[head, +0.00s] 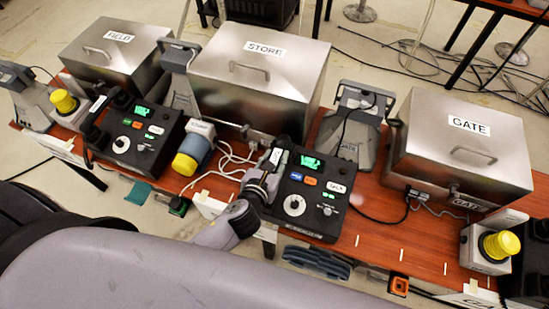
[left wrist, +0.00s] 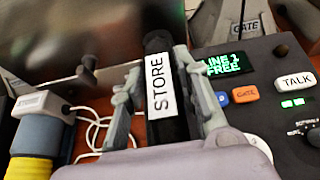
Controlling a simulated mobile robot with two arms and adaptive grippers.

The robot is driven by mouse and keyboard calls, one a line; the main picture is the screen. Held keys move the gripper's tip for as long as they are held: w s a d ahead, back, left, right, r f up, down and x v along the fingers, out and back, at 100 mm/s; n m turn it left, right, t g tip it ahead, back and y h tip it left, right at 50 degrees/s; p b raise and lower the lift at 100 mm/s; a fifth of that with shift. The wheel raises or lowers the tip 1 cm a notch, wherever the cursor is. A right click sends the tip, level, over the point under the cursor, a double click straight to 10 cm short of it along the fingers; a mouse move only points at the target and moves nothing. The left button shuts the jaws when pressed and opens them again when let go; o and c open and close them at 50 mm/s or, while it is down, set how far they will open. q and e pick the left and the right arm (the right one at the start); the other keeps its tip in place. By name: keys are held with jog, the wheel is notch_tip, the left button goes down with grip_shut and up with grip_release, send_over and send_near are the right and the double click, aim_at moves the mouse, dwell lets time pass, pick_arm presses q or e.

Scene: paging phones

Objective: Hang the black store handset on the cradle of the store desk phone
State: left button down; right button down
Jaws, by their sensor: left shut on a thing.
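The store desk phone (head: 318,215) is a black box with a green screen, coloured buttons and a dial. It stands in front of the metal box labelled STORE. In the left wrist view its panel (left wrist: 262,75) shows "LINE 1 FREE". My left gripper (head: 268,170) is shut on the black store handset (head: 276,157), at the phone's left side. In the left wrist view the handset (left wrist: 158,85), with its white STORE label, lies between the two fingers (left wrist: 165,100). The cradle is hidden under handset and gripper, so I cannot tell whether they touch. My right gripper is not in view.
The STORE metal box (head: 262,70) stands close behind. A blue-and-yellow cylinder (head: 190,155) and white coiled cords (head: 232,160) lie to the left. The FIELD phone (head: 135,135) is farther left.

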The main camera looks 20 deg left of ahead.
pick_arm(q)
jog(key=shift+f, duration=0.1)
jog(key=c, duration=1.6)
grip_release()
jog(key=o, duration=0.4)
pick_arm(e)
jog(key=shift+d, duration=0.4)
pick_arm(q)
jog(key=shift+r, duration=0.2)
jog(key=shift+s, duration=0.35)
jog(key=b+v, duration=0.1)
jog(key=v, duration=0.9)
jog(key=shift+s+r, duration=0.1)
jog(key=shift+s, duration=0.15)
jog(key=shift+s+a+r+b, duration=0.1)
jog(key=shift+s+r+b, duration=0.1)
jog(key=shift+s+b, duration=0.15)
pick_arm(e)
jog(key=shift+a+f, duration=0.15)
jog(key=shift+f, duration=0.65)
